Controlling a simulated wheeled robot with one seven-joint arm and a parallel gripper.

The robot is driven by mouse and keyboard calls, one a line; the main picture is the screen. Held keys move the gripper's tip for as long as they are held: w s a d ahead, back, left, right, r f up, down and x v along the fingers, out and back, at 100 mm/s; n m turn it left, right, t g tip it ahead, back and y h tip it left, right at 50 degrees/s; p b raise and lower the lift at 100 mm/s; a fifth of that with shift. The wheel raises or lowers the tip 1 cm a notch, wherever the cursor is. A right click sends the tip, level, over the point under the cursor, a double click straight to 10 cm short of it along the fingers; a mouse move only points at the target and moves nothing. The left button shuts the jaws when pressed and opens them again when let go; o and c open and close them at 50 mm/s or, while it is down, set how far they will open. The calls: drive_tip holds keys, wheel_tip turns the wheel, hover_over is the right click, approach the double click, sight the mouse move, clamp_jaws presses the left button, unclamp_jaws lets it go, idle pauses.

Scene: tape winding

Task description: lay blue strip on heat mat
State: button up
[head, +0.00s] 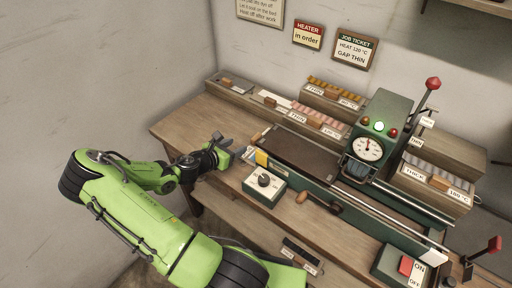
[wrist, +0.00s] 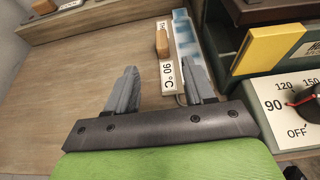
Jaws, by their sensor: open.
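A light blue, segmented strip (wrist: 186,42) lies beside a white 90 °C label with a wooden knob (wrist: 162,42) in the wrist view. My gripper (wrist: 160,88) is open and empty. Its right finger covers part of the strip's near end, and its left finger is over bare wood. In the head view my gripper (head: 226,146) is at the left end of the green machine. I cannot make out the strip clearly there. The dark flat plate (head: 298,158), apparently the heat mat, lies bare on the machine bed. Its edge also shows in the wrist view (wrist: 262,12).
A yellow block (head: 262,158) is at the mat's left end. A dial box (head: 265,183) stands in front. The gauge head (head: 370,147) rises right of the mat. Label trays (head: 305,120) line the back. The job ticket (head: 354,50) reads heat 120 °C, gap thin.

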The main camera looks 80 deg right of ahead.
sight(256, 136)
drive_tip(key=b+x, duration=0.1)
drive_tip(key=x, duration=0.5)
drive_tip(key=b+x, duration=0.1)
drive_tip(key=x, duration=0.6)
drive_tip(key=shift+s+d+f, duration=0.1)
drive_tip(key=shift+s+f, duration=0.1)
drive_tip(key=shift+f, duration=0.1)
drive_tip(key=shift+r, duration=0.1)
clamp_jaws()
drive_tip(key=shift+w+a+r, duration=0.2)
drive_tip(key=shift+w+r, duration=0.15)
drive_tip(key=r, duration=0.2)
drive_tip(key=r+p, duration=0.1)
drive_tip(key=r, duration=0.1)
drive_tip(key=r+p, duration=0.1)
drive_tip(key=r, duration=0.1)
drive_tip(key=shift+w+a+r, duration=0.15)
drive_tip(key=shift+w+r, duration=0.15)
drive_tip(key=shift+w, duration=0.1)
drive_tip(key=w+a, duration=0.4)
drive_tip(key=w, duration=0.4)
drive_tip(key=w+a+p, duration=0.1)
drive_tip(key=w+a, duration=0.3)
drive_tip(key=w, duration=0.4)
drive_tip(key=shift+w+a+f, duration=0.15)
drive_tip(key=shift+w+a, duration=0.1)
drive_tip(key=shift+a, duration=0.05)
